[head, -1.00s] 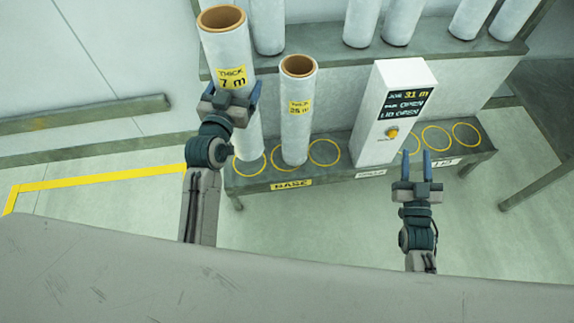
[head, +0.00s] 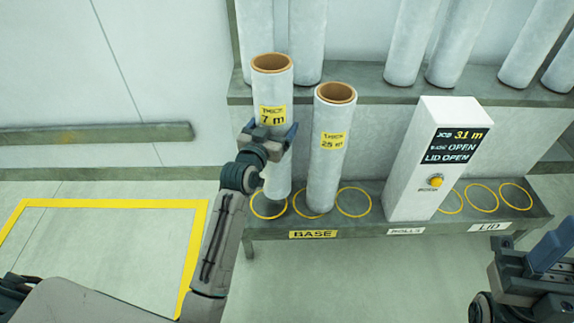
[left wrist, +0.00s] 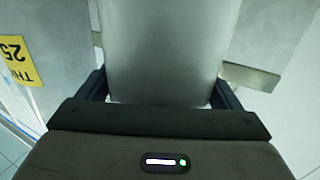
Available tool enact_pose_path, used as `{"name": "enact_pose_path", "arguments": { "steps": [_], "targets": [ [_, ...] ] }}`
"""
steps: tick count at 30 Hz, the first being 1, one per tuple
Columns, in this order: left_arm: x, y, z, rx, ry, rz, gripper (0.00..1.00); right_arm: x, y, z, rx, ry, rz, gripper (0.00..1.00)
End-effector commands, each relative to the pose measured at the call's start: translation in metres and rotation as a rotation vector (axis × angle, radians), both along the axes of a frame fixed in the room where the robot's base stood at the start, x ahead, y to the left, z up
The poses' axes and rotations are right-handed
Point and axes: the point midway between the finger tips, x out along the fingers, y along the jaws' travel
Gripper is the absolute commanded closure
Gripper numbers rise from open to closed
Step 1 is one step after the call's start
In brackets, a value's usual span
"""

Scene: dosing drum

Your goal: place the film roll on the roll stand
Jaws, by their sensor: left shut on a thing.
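The film roll marked 7 m (head: 275,150) is a tall pale cylinder with a brown core and a yellow label. My left gripper (head: 268,138) is shut around it below the label. In the left wrist view the pale roll (left wrist: 165,50) fills the space between the fingers. The roll is nearly upright, its lower end at the leftmost yellow ring on the roll stand (head: 262,230); whether it touches is unclear. A second roll marked 25 m (head: 326,150) stands in the middle ring. My right gripper (head: 548,262) is at the right edge, partly cut off.
The right ring (head: 354,201) of the BASE group is empty. A white display box (head: 425,165) reading 31 m, BASE OPEN, LID OPEN stands on the bench, with several empty rings by the LID label. More rolls stand on the shelf behind (head: 365,85).

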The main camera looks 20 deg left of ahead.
Motion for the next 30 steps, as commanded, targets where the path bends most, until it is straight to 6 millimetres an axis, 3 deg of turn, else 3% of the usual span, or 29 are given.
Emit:
{"name": "enact_pose_path", "arguments": {
  "steps": [3, 8, 17, 29, 30],
  "targets": [
    [0.0, 0.0, -0.019, 0.001, -0.004, 0.001, 0.7, 0.0, 0.0, -0.004, 0.006, -0.014, 0.0, 0.64],
    [0.0, 0.0, -0.029, -0.001, -0.005, 0.001, 0.7, -0.001, -0.001, -0.005, 0.009, -0.023, -0.001, 0.64],
    [0.0, 0.0, -0.07, 0.001, -0.005, 0.002, 0.7, -0.002, -0.001, -0.012, 0.021, -0.055, -0.002, 0.64],
    [0.0, 0.0, -0.074, 0.0, -0.006, 0.002, 0.7, -0.002, -0.001, -0.01, 0.023, -0.061, -0.002, 0.64],
    [-0.001, 0.0, -0.078, 0.001, 0.001, 0.001, 0.12, -0.003, -0.001, -0.011, 0.023, -0.062, -0.002, 0.64]
  ]
}}
